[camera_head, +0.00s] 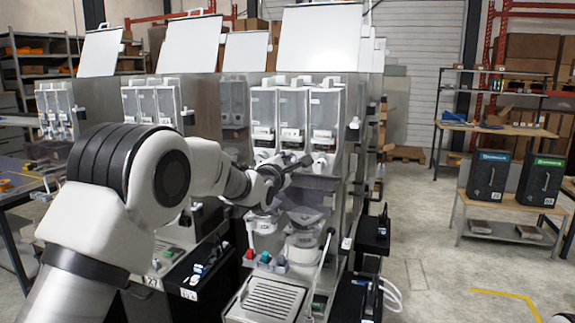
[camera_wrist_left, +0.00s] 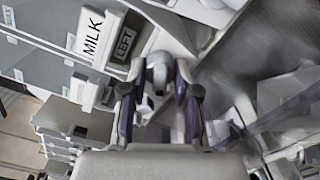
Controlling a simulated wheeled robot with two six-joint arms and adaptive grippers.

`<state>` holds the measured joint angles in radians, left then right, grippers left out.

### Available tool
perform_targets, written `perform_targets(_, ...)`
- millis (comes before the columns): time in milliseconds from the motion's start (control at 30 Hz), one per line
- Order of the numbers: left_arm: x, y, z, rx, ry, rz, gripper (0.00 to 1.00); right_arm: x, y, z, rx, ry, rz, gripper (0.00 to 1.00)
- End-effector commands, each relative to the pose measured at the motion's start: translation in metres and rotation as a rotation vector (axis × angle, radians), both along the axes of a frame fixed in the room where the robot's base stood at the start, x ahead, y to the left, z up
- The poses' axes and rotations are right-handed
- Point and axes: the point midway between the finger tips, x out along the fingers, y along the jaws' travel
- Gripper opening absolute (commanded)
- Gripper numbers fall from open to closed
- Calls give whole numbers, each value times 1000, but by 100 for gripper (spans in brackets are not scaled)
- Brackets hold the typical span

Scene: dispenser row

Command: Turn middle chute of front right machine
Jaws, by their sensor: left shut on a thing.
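The front right machine (camera_head: 342,205) stands at the centre of the head view, with three clear canisters side by side at its top. The middle canister (camera_head: 293,108) is above my left gripper (camera_head: 297,163), which reaches in from the left. In the left wrist view my left gripper (camera_wrist_left: 158,98) has its two fingers shut around a pale grey chute (camera_wrist_left: 158,68). My right gripper is not in view.
Two mixing bowls (camera_head: 304,240) and a drip tray (camera_head: 268,298) are below the gripper. More machines (camera_head: 155,105) stand to the left. Dark boxes (camera_head: 487,176) sit on a bench at the right. The floor (camera_head: 425,240) between is open.

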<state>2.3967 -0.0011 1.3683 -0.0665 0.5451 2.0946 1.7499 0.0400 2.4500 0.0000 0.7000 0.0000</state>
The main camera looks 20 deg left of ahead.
Motion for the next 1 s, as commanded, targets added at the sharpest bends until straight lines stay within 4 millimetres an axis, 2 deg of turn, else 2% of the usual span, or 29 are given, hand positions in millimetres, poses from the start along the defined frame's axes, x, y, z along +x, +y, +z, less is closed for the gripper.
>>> perform_targets(633,0,0,-3,-58,9,0,0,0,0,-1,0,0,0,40)
perform_targets(667,0,0,-3,-58,9,0,38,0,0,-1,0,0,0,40)
perform_targets(1000,-3,0,-2,-58,5,-1,38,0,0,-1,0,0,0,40)
